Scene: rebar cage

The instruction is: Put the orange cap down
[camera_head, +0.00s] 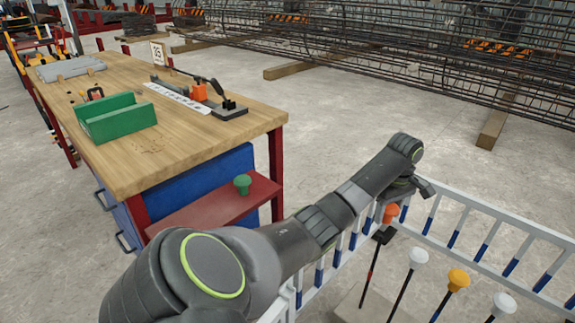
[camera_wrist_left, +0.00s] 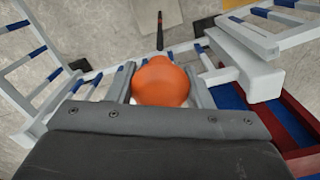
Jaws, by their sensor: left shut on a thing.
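The orange cap (camera_head: 391,211) is at the end of my left arm, above the blue-and-white railing's near corner. In the left wrist view the orange cap (camera_wrist_left: 161,82) sits between the two grey fingers of my left gripper (camera_wrist_left: 162,76), which is shut on it. A thin dark-and-red bar (camera_head: 371,268) stands below the cap in the head view. The bar (camera_wrist_left: 160,30) also shows beyond the cap in the wrist view. Whether cap and bar touch, I cannot tell. My right gripper is not in view.
White caps (camera_head: 418,257) and a yellow cap (camera_head: 458,279) top bars inside the railing (camera_head: 470,203). The bench holds a green channel (camera_head: 118,119). A rebar cage (camera_head: 420,40) lies behind.

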